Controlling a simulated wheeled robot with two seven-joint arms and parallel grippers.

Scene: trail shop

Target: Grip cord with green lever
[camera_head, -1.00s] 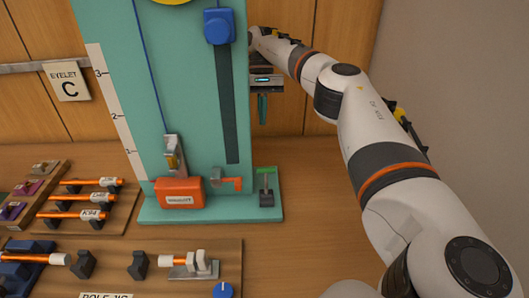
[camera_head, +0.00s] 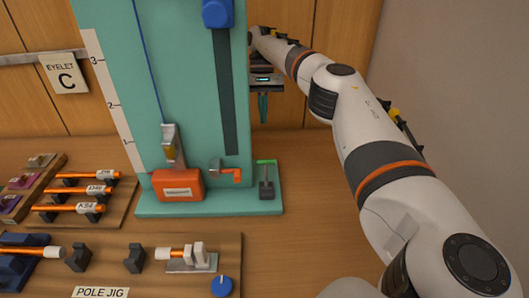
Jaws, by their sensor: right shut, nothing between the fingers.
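A small green-topped lever (camera_head: 266,163) on a dark block stands at the right end of the teal stand's base (camera_head: 210,207). A thin blue cord (camera_head: 148,62) runs down the front of the teal stand to a metal clip (camera_head: 170,148) above an orange block (camera_head: 178,186). My right gripper (camera_head: 263,108) is beside the stand's right edge, pointing down, above and apart from the green lever. Its narrow fingers are together with nothing between them. My left gripper is out of view.
A blue block (camera_head: 217,12) sits on a dark strip on the stand. A small orange-handled part (camera_head: 226,173) is beside the lever. A pole jig board (camera_head: 120,255) and a rack of orange poles (camera_head: 85,190) lie left.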

